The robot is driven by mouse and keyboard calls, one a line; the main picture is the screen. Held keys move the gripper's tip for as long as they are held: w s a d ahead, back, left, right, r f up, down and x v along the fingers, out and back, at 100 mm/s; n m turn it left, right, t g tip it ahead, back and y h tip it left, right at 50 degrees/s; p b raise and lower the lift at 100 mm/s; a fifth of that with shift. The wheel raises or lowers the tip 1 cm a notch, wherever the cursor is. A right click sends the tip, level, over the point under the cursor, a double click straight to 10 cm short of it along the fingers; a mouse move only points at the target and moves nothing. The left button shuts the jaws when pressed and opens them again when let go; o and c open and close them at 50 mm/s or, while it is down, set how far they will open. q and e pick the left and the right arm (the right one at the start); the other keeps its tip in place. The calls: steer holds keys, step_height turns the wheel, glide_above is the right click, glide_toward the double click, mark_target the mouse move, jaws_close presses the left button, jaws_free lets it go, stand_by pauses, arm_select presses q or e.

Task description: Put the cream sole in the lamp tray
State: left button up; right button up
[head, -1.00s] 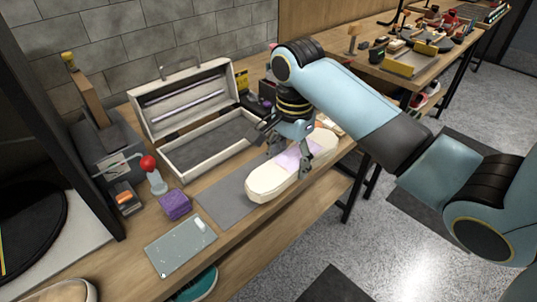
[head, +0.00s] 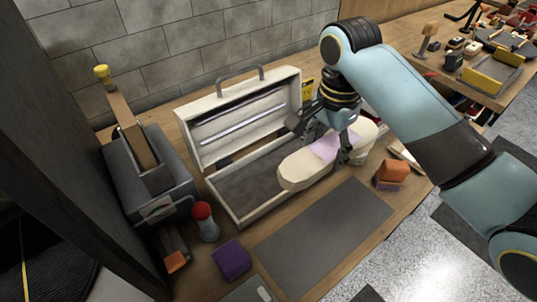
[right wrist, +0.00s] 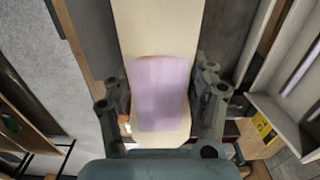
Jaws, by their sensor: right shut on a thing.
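The cream sole (head: 303,169) has a pale lilac patch across its middle. My right gripper (head: 333,146) is shut on the cream sole around that patch and holds it above the bench, over the front right edge of the lamp tray. In the right wrist view the sole (right wrist: 160,35) runs away between the two fingers (right wrist: 162,100), with the lilac patch between them. The lamp tray (head: 256,213) is an open cream case with a grey floor and a raised lid holding tube lamps. Part of its right end is hidden by the sole and gripper. My left gripper is out of view.
A grey mat (head: 325,240) lies bare in front of the tray. A purple block (head: 231,260) and a red-topped bottle (head: 205,222) stand left of it. An orange and purple brush (head: 390,175) sits to the right. A grey box (head: 150,180) stands at the left.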

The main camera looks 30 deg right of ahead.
mark_target(271, 177)
steer(key=shift+w+a+f, duration=0.4)
steer(key=shift+w+a, duration=0.1)
steer(key=shift+a, duration=0.15)
steer(key=shift+w+a+f, duration=0.35)
steer(key=shift+w+a, duration=0.15)
steer(key=shift+a, duration=0.1)
steer(key=w+a+f, duration=0.2)
steer(key=w+a, duration=0.1)
steer(key=shift+w+f, duration=0.15)
steer(key=shift+f, duration=0.1)
steer(key=w+a+f, duration=0.1)
steer(key=w+f, duration=0.1)
steer(key=shift+w+a, duration=0.3)
steer(key=shift+a, duration=0.05)
steer(key=shift+w+a+f, duration=0.25)
steer(key=shift+f, duration=0.2)
step_height(271, 177, down, 3)
steer(key=shift+f, duration=0.2)
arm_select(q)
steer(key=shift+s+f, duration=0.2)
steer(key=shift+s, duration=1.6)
arm_select(e)
steer(key=shift+f, duration=0.2)
steer(key=o, duration=1.3)
steer(key=shift+c, duration=0.2)
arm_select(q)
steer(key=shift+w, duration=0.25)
